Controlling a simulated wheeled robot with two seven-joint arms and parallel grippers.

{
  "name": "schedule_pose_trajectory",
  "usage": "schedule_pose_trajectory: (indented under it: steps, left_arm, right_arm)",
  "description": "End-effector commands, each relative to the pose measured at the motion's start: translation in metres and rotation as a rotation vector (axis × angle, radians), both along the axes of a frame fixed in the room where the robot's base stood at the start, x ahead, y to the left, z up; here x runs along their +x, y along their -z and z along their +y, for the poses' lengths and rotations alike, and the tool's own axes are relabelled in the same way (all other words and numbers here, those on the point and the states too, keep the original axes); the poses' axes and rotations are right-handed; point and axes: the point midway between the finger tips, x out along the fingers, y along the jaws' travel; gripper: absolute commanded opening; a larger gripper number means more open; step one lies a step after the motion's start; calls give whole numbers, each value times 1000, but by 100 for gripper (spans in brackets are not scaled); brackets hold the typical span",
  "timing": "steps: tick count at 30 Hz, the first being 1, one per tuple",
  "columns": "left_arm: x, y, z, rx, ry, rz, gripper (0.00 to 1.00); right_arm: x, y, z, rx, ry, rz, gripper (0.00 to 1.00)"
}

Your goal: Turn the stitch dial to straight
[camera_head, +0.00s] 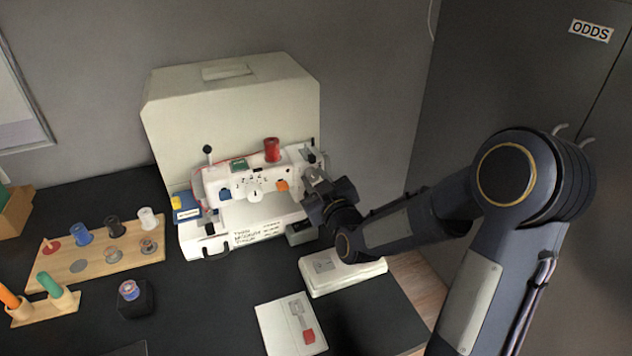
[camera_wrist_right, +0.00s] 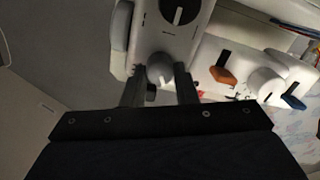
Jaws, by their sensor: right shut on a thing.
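A white sewing machine (camera_head: 232,185) stands against a cream cover. My right gripper (camera_head: 316,184) is at the right end of the machine. In the right wrist view its two fingers (camera_wrist_right: 159,88) are shut on a small round pale knob (camera_wrist_right: 160,72). My gripper hides this knob in the head view. No readable label identifies the stitch dial. My left gripper is out of view.
An orange lever (camera_head: 281,185) sits close to the gripper, and a red spool (camera_head: 272,150) stands on top. A white box (camera_head: 342,273) is below my arm. A spool rack (camera_head: 95,262) stands left.

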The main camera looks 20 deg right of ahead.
Motion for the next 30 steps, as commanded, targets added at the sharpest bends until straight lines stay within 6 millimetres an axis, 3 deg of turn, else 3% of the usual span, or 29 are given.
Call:
schedule_pose_trajectory:
  steps: [6, 7, 11, 22, 30]
  left_arm:
    - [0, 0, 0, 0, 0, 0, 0]
    - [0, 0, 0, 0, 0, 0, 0]
    - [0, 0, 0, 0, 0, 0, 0]
    - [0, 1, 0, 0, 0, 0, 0]
    - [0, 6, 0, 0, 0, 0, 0]
  right_arm:
    - [0, -1, 0, -1, 0, -3, 3]
    - [0, -1, 0, -1, 0, -3, 30]
    - [0, -1, 0, -1, 0, -2, 47]
    - [-6, 0, 0, 0, 0, 0, 48]
    - [-50, -1, 2, 0, 1, -3, 48]
